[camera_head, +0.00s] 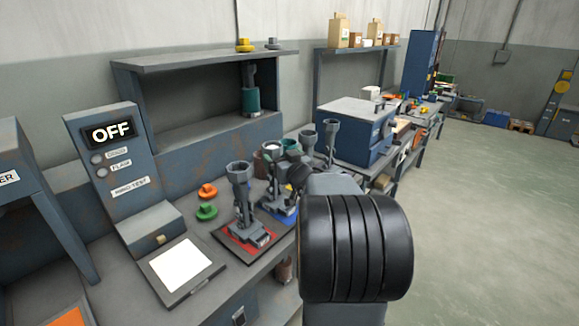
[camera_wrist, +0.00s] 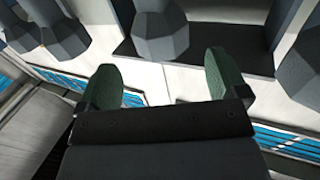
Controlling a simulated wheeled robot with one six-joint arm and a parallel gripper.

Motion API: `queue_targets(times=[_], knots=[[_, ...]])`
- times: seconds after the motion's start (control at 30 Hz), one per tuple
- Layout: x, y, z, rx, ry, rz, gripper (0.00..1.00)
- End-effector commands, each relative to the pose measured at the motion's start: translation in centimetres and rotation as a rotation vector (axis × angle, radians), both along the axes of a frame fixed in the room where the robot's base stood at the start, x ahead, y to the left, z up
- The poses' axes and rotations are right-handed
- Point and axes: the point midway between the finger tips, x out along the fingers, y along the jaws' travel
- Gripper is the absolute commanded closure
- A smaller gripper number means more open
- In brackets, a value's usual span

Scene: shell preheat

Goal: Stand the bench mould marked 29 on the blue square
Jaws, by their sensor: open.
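Several grey moulds with flared octagonal cups stand on the bench. One mould (camera_head: 240,190) is upright on a red square (camera_head: 234,236). Another mould (camera_head: 273,175) stands close behind it, by the blue square (camera_head: 290,211), which is mostly hidden; I cannot tell whether it stands on the blue. Two more moulds (camera_head: 308,139) (camera_head: 331,138) are further back. No number 29 is readable. In the wrist view my gripper (camera_wrist: 165,78) is open and empty, with green pads apart. A grey cup (camera_wrist: 160,38) shows beyond the gap, apart from the fingers.
A control box (camera_head: 115,150) reading OFF and a white lit plate (camera_head: 181,265) are at left. Orange and green knobbed pieces (camera_head: 207,191) (camera_head: 207,211) lie beside the red square. A shelf (camera_head: 200,60) stands behind. A blue-grey box (camera_head: 352,130) is beyond the moulds. Open floor lies right.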

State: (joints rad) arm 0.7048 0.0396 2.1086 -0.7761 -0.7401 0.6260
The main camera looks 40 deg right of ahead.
Motion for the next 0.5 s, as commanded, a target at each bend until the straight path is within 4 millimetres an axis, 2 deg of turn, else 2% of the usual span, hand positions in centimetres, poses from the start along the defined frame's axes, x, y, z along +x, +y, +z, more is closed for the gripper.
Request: queue_targets(times=[0.03,0.2,0.5], knots=[[-1.0,0.2,0.1,-0.001,0.000,-0.002,0.08],[-3.6,0.7,0.1,-0.001,-0.001,-0.002,0.08],[-5.6,1.2,0.0,0.000,0.000,0.000,0.08]])
